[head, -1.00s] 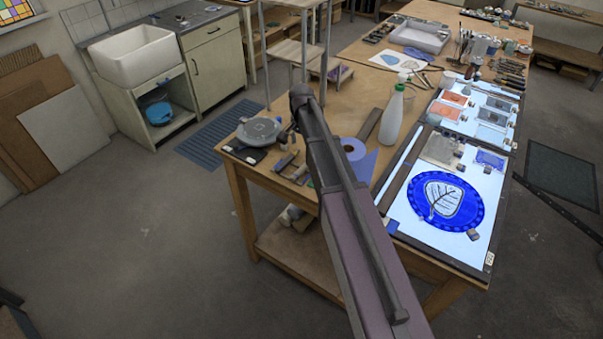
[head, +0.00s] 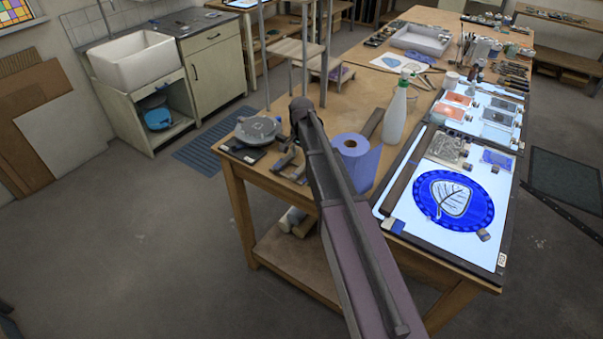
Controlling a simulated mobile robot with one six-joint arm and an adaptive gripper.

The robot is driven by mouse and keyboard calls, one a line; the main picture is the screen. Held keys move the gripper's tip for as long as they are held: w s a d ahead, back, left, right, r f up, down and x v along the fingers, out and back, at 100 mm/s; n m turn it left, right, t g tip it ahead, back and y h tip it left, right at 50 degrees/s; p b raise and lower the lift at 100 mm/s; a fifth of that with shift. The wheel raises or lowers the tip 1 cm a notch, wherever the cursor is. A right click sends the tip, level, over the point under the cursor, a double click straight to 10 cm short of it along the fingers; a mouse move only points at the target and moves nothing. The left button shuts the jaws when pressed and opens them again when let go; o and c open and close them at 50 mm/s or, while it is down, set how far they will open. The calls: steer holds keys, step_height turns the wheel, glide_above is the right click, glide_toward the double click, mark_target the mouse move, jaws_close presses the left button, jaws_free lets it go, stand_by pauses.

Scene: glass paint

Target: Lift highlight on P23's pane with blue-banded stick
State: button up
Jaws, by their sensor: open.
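A round blue pane (head: 427,187) with a pale leaf in its middle lies on the lit panel (head: 437,245) at the table's right. I cannot read any label that marks P23. A small grey textured pane (head: 446,148) and a small blue pane (head: 496,159) lie behind it. Orange and grey panes lie on a second lit panel farther back. I cannot make out a blue-banded stick. My arm runs up from the bottom edge and ends over the table's left part. My gripper does not show.
A spray bottle (head: 396,112) and a blue roll (head: 352,160) stand left of the panel. A brown bar (head: 408,172) lies along the panel's left side. A round grey turntable (head: 257,129) sits near the table's left corner. Jars and tools crowd the back right.

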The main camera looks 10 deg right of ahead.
mark_target(301, 168)
steer(key=shift+f, duration=0.2)
stand_by(0.3)
steer(key=shift+a+f+b, duration=0.1)
steer(key=shift+f+b, duration=2.35)
steer(key=shift+b, duration=0.15)
jaws_close()
